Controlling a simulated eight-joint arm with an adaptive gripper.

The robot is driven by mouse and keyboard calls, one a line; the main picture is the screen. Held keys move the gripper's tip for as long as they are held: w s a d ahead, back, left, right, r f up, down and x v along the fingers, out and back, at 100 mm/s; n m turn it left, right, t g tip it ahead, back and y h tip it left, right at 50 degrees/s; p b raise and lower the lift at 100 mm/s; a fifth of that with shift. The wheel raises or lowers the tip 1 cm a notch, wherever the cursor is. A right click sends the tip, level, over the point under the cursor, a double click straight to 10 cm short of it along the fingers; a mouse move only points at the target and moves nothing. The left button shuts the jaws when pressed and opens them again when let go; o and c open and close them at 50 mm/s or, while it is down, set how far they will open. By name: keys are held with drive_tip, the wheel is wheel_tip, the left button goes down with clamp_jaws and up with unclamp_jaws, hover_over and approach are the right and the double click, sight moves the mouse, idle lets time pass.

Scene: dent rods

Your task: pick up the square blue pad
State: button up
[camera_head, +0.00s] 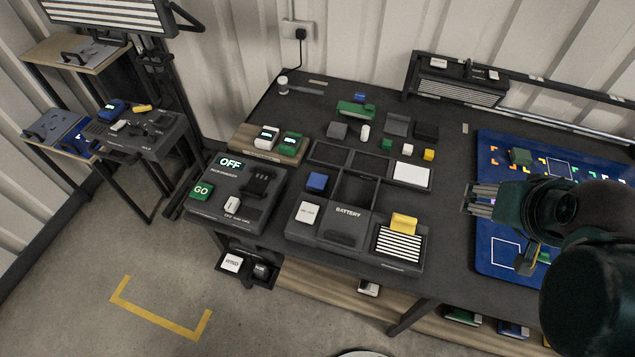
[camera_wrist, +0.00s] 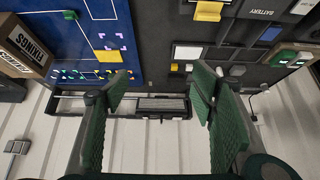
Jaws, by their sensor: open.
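The square blue pad (camera_head: 317,182) lies in a left compartment of the dark divided tray (camera_head: 345,212) in the head view. A blue patch that looks like the same pad (camera_wrist: 270,34) shows near the upper right of the wrist view. My gripper (camera_head: 481,200) is to the right of the tray in the head view, over the left side of the blue board, well apart from the pad. In the wrist view its green-lined fingers (camera_wrist: 162,82) are spread wide with nothing between them.
A white block (camera_head: 410,174), a white tile (camera_head: 308,212) and a yellow block (camera_head: 404,223) over a striped panel lie around the pad on the tray. A control box (camera_head: 236,196) stands left. The blue board (camera_head: 490,240) lies right. Bare dark table separates tray and board.

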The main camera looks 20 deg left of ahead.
idle(0.3)
drive_tip(key=w+a+f+n+g+y, duration=0.1)
drive_tip(key=w+a+f+n+g, duration=0.15)
drive_tip(key=w+a+n, duration=0.45)
drive_tip(key=w+a+f+n+g, duration=0.25)
drive_tip(key=w+a, duration=0.65)
drive_tip(key=a, duration=0.5)
drive_tip(key=a+f+n, duration=0.2)
drive_tip(key=a+f, duration=0.4)
drive_tip(key=a, duration=0.1)
drive_tip(key=w+a+f+n+g, duration=0.1)
drive_tip(key=a+f+n, duration=0.2)
drive_tip(key=a+f, duration=0.3)
drive_tip(key=a+f+n+g, duration=0.1)
drive_tip(key=a+f+n, duration=0.2)
drive_tip(key=a+f, duration=0.4)
drive_tip(key=shift+w+a+h+p, duration=0.2)
drive_tip(key=shift+a, duration=0.3)
drive_tip(key=shift+w+a+h+p, duration=0.15)
drive_tip(key=shift+a+h, duration=0.05)
drive_tip(key=shift+a, duration=0.25)
drive_tip(key=shift+s+a+f+n, duration=0.1)
drive_tip(key=shift+a+f+n, duration=0.15)
drive_tip(key=shift+a+f, duration=0.1)
